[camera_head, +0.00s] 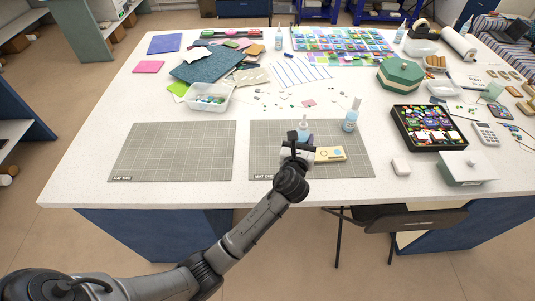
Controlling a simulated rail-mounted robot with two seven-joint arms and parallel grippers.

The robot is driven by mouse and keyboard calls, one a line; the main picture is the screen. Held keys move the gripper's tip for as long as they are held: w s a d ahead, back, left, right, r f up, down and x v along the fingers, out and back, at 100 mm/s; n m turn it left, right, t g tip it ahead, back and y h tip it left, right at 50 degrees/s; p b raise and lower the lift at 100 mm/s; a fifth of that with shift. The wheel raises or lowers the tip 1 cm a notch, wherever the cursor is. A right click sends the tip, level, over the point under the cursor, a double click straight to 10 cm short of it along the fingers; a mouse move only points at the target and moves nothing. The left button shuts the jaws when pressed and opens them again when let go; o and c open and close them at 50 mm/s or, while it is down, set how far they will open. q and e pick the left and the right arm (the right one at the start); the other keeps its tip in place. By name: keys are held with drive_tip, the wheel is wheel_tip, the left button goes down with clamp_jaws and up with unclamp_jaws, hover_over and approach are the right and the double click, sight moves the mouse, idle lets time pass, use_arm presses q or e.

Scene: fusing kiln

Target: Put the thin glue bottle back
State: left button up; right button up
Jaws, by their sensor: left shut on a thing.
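My left gripper (300,148) reaches in from the bottom over the right-hand grey mat (355,133). It is shut on a small bottle (304,131) with a pale nozzle and a bluish body; the gripper hides its lower part, and I cannot tell whether it touches the mat. A tan block (332,154) with round marks or holes lies just right of the gripper, partly hidden by it. Another bottle (350,118), pale blue with a white nozzle, stands upright near the mat's back right. My right gripper is not in view.
A clear tub (208,98) stands behind the mats. A black tray (412,142) of coloured glass, a white lidded box (467,168) and a green octagonal box (400,74) are at the right. The left mat (175,150) is bare.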

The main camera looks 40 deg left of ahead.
use_arm(q)
drive_tip(key=shift+w+a+f+b, duration=0.1)
drive_tip(key=shift+a+f+b, duration=1.95)
drive_tip(key=shift+a+f, duration=3.6)
drive_tip(key=shift+r, duration=0.15)
drive_tip(key=shift+o, duration=0.7)
drive_tip(key=shift+f, duration=0.25)
drive_tip(key=o, duration=0.5)
drive_tip(key=shift+r, duration=0.1)
